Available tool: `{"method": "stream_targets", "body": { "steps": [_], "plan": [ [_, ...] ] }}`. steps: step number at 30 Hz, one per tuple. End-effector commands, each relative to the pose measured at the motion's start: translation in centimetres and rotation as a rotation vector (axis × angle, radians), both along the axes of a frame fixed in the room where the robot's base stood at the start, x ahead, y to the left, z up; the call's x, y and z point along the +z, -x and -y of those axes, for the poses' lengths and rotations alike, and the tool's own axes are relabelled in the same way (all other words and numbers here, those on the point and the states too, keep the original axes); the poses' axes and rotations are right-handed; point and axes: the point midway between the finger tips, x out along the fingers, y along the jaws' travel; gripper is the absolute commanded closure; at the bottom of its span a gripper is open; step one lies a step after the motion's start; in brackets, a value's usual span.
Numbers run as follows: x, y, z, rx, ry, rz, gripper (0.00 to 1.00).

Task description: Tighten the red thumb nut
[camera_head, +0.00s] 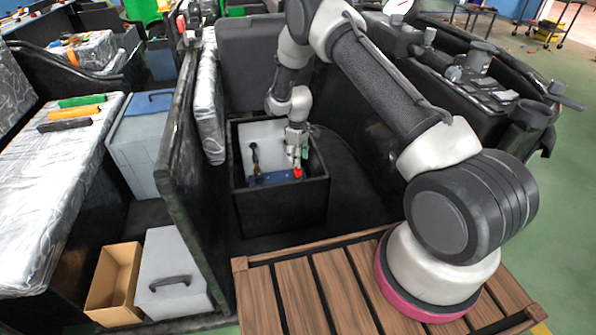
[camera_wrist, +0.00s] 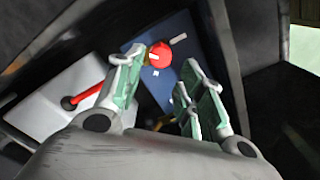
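The red thumb nut (camera_wrist: 160,55) sits on a dark blue block with small white marks (camera_wrist: 184,98) inside a black box. In the head view, the red nut (camera_head: 297,173) shows at the right end of the blue block (camera_head: 270,178). My gripper (camera_wrist: 162,63) reaches down into the box with its two green-padded fingers apart. The nut appears between the fingertips or just beyond them; I cannot tell the exact depth. In the head view, my gripper (camera_head: 298,158) is right above the nut and partly hides the area around it.
The black box (camera_head: 282,212) has walls close around my gripper. A white panel (camera_wrist: 55,108) with a red rod (camera_wrist: 88,94) lies left in the wrist view. A dark partition (camera_head: 185,170) stands left of the box. A slatted wooden deck (camera_head: 300,295) lies in front.

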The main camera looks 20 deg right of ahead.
Motion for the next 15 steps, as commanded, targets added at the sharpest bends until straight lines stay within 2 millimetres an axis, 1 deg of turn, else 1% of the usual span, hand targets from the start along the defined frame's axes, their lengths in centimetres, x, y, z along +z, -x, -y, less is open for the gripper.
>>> {"method": "stream_targets", "body": {
  "steps": [4,12,15],
  "plan": [
    [-1.6,0.0,0.0,0.018,0.000,0.000,0.61],
    [-6.1,0.1,0.1,0.015,0.000,-0.001,0.61],
    [-7.0,0.1,0.0,0.015,0.001,-0.001,0.61]
  ]
}}
